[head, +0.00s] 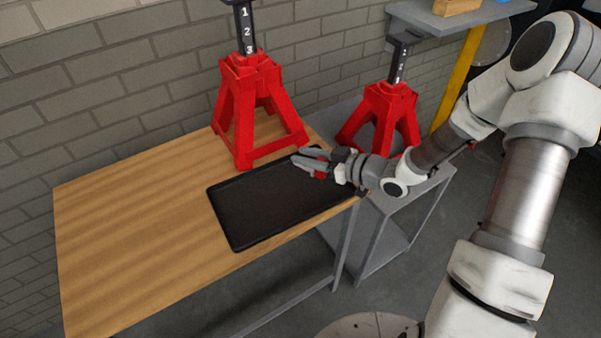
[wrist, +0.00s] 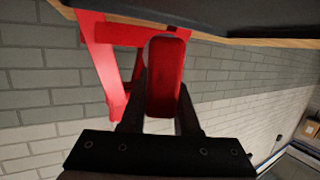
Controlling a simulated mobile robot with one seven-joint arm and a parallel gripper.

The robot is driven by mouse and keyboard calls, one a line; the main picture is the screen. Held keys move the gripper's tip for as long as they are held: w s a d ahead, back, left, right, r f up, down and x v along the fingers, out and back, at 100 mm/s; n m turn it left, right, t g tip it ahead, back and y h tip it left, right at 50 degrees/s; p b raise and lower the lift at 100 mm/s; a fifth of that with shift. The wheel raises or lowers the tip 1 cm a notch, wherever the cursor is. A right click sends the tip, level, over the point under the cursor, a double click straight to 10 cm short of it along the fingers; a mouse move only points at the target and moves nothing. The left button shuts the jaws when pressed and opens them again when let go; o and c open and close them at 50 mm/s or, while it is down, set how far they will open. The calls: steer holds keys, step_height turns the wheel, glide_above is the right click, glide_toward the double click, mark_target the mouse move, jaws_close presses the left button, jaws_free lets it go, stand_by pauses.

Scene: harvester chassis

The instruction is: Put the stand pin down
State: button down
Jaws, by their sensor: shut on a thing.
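The stand pin (wrist: 165,75) shows in the wrist view as a red, rounded, elongated piece between my fingers. My gripper (wrist: 165,105) is shut on it. In the head view my gripper (head: 308,162) is over the far right part of the black tray (head: 250,208), and only a small red bit of the pin (head: 320,174) shows by the fingers. I cannot tell whether the pin touches the tray. The rest of the pin is hidden by the gripper.
A red jack stand (head: 245,110) stands on the wooden table (head: 120,225) behind the tray. Another red jack stand (head: 385,112) stands on a grey table (head: 420,185) to the right. The tray looks empty, and the table's left side is clear. A brick wall is behind.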

steer(key=shift+s+a+f, duration=0.15)
steer(key=shift+a+f, duration=0.25)
steer(key=shift+a, duration=0.2)
steer(key=shift+f+b, duration=0.5)
steer(key=shift+f, duration=1.4)
steer(key=shift+f, duration=0.2)
steer(key=c, duration=0.6)
jaws_free()
steer(key=shift+c, duration=0.2)
